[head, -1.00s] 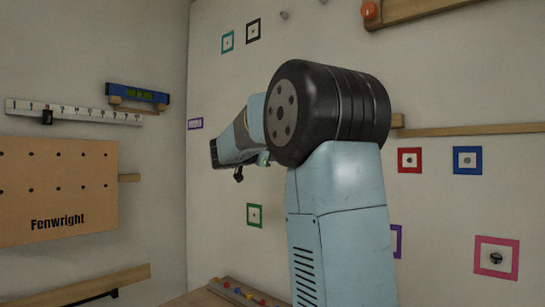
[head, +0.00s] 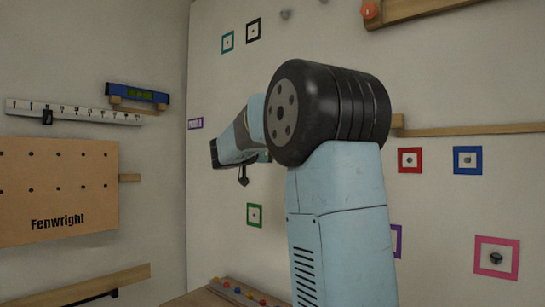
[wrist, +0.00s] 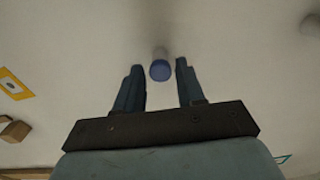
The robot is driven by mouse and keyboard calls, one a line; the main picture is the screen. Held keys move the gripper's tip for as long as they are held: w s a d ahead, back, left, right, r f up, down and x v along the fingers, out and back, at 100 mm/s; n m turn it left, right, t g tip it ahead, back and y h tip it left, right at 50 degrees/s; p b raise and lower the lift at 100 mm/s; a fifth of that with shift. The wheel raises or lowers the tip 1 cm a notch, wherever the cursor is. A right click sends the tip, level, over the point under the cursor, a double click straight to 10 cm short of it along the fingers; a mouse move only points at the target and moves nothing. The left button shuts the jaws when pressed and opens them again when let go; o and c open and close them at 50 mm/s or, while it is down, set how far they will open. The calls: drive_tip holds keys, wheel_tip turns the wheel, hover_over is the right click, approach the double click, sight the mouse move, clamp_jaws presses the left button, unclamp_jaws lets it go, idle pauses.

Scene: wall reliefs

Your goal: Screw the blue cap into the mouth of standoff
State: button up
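In the wrist view a round blue cap (wrist: 160,71) sits at the near end of a pale cylindrical standoff (wrist: 160,52) that stands out from the wall. I cannot tell how deep the cap is seated. My gripper (wrist: 160,65) is open, with one finger on each side of the cap at about fingertip level. A gap shows between each finger and the cap. In the head view my gripper (head: 244,176) shows only as a small dark finger below the wrist. My arm hides the rest, and the cap and standoff cannot be made out there.
A yellow frame (wrist: 15,84), a wooden block (wrist: 15,131) and a grey knob (wrist: 310,25) surround the wall area. In the head view a strip with coloured pieces (head: 240,293) lies low, and a wooden ledge (head: 470,130) runs right. The wall around the cap is bare.

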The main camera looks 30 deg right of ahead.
drive_tip(key=n, duration=1.7)
drive_tip(key=shift+r, duration=0.1)
idle(0.4)
drive_tip(key=shift+c, duration=0.2)
drive_tip(key=c, duration=0.6)
drive_tip(key=m, duration=0.5)
drive_tip(key=shift+c, duration=0.2)
drive_tip(key=m, duration=0.5)
